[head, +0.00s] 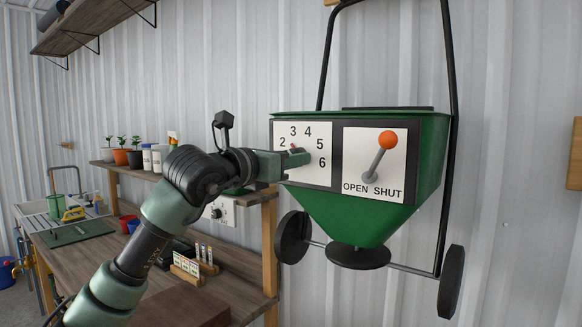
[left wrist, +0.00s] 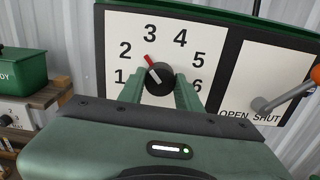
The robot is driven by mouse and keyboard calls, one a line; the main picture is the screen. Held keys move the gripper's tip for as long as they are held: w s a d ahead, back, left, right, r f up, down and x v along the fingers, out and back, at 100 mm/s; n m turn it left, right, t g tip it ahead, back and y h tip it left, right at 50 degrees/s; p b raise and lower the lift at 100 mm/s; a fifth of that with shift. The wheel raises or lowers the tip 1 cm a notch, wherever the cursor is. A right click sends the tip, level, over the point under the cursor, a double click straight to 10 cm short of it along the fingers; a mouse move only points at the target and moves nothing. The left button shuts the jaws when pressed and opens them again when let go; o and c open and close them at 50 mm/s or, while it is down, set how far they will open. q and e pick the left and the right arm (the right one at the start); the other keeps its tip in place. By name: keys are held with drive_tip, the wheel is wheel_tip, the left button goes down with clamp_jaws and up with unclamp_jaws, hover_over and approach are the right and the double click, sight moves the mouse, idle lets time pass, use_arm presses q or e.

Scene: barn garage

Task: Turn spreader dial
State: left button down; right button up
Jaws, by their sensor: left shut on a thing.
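The green spreader (head: 365,222) hangs on the corrugated wall. Its white dial plate (head: 322,134) carries numbers from 1 to 6. In the left wrist view the black dial knob (left wrist: 159,78) has a red pointer aimed up and left, between 2 and 3. My left gripper (head: 301,157) reaches in from the left and is shut on the knob; its green fingers (left wrist: 160,92) stand on either side. In the head view the fingers hide most of the knob. An orange-tipped lever (head: 387,141) stands on the OPEN/SHUT plate beside it. My right gripper is not in view.
The spreader's wheels (head: 292,238) hang below the hopper. The wall to the right is mostly clear.

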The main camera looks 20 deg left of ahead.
use_arm(q)
drive_tip(key=shift+f+m+b, duration=0.15)
drive_tip(key=shift+m+b, duration=1.1)
drive_tip(key=shift+m, duration=12.85)
drive_tip(key=c, duration=1)
unclamp_jaws()
drive_tip(key=shift+o, duration=0.2)
